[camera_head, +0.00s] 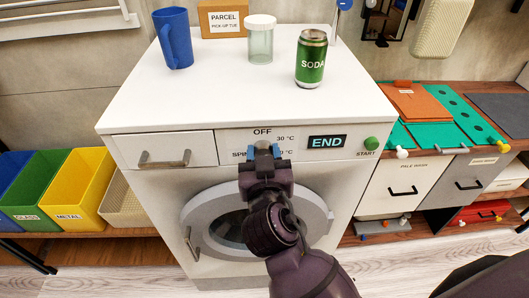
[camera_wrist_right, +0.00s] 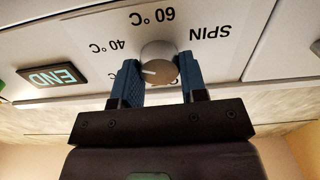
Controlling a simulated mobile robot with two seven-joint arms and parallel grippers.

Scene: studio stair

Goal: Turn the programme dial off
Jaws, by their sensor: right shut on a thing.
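The programme dial (camera_head: 262,146) is a grey round knob on the white washing machine's front panel (camera_head: 225,149), under the OFF label. In the right wrist view the dial (camera_wrist_right: 158,62) appears upside down, ringed by 60 °C, 40 °C and SPIN labels. Its white pointer line points left in that view, towards a label partly hidden by a finger. My right gripper (camera_head: 262,156) is shut on the dial, with one blue finger (camera_wrist_right: 158,80) on each side of it. My left gripper is not in view.
The lit END display (camera_head: 327,142) and green START button (camera_head: 371,143) are right of the dial. A blue mug (camera_head: 174,40), glass jar (camera_head: 260,42) and soda can (camera_head: 311,60) stand on top. The detergent drawer (camera_head: 164,149) is left, the round door (camera_head: 205,215) below.

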